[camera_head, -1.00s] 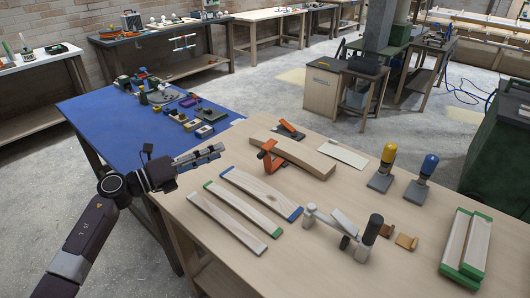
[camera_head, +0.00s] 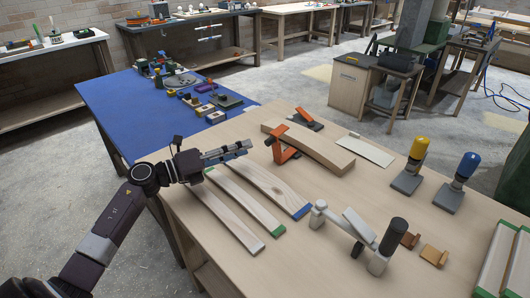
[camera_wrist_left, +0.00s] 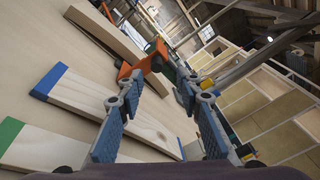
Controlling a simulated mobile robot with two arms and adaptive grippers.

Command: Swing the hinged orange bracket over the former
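My right gripper is not in view.
Wooden strips with blue (camera_head: 302,212) and green (camera_head: 278,230) ends lie below the gripper. A blue-topped table (camera_head: 130,110) adjoins at left.

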